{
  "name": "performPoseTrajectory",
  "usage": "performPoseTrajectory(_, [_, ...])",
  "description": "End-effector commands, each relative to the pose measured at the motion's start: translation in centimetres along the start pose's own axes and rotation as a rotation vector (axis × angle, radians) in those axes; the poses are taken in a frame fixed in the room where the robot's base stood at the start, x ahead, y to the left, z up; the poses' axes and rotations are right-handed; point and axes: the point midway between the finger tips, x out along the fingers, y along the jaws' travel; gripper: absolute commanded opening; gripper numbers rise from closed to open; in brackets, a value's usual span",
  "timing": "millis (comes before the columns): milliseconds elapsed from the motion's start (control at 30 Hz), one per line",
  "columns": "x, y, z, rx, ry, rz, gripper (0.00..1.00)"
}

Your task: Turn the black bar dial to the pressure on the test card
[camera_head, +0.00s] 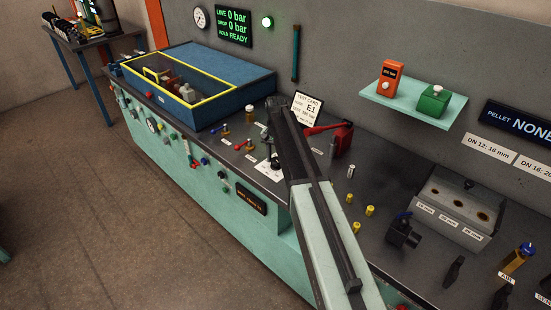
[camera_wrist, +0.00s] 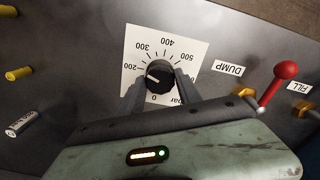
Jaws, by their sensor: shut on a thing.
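The black bar dial (camera_wrist: 160,78) sits on a white scale plate (camera_wrist: 140,35) in the wrist view. The scale appears upside down there, with 0, 200, 300, 400 and 500 legible. The dial's white mark points left, between 0 and 200. My gripper (camera_wrist: 160,88) is shut on the dial, one finger on each side, and the left finger covers part of the scale. The plate also shows in the head view (camera_head: 269,171), partly behind my arm. The test card (camera_head: 308,107) stands at the bench's back and reads E1. Its smaller print is unclear.
A red-knobbed lever (camera_wrist: 276,87) stands between the DUMP and FILL labels.

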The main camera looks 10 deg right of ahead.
Motion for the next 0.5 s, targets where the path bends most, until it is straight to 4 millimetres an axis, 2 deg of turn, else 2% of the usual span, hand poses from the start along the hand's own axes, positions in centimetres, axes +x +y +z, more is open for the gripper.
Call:
performPoseTrajectory(200, [0.03,0.14,0.23,0.184,-0.006,0.004,0.00])
performPoseTrajectory(500, [0.03,0.16,0.21,0.365,-0.006,0.005,0.00])
